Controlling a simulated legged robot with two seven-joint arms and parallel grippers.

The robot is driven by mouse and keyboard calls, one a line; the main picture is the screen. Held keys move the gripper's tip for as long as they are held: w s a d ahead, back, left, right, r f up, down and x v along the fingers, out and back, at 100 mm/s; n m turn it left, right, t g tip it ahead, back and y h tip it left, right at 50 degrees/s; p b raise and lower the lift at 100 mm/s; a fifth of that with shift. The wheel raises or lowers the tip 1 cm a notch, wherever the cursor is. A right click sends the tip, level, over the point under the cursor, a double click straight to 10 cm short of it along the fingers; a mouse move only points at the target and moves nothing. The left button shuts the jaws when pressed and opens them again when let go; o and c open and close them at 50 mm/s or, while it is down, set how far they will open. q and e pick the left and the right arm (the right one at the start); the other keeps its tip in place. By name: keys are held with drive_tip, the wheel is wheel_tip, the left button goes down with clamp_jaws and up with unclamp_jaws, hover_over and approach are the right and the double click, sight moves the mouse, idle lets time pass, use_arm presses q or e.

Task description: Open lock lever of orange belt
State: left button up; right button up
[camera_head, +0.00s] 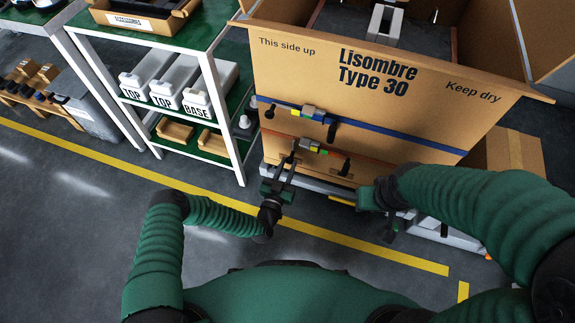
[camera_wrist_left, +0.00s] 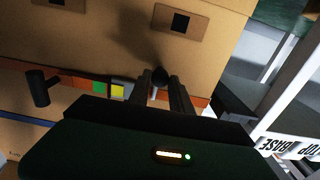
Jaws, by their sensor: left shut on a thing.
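The orange belt (camera_head: 368,158) runs across the lower front of the cardboard box, below a blue belt. Its buckle (camera_head: 310,146) has green and yellow patches, which also show in the left wrist view (camera_wrist_left: 108,88). A black handle (camera_head: 346,165) sticks out to the right of the buckle. My left gripper (camera_head: 291,158) is at the buckle's left end. In the left wrist view its fingers (camera_wrist_left: 162,88) are closed around a black knob, the lock lever (camera_wrist_left: 160,76); the fingers hide part of it. My right gripper (camera_head: 385,212) is low at the box's right front, its jaws unclear.
The blue belt (camera_head: 405,143) and its buckle (camera_head: 312,113) lie just above. The big box (camera_head: 300,70) is open on top. A shelf rack (camera_head: 235,150) with white canisters stands close on the left. Yellow-lined floor (camera_head: 100,160) is clear in front.

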use_arm(q)
clamp_jaws()
idle(0.9)
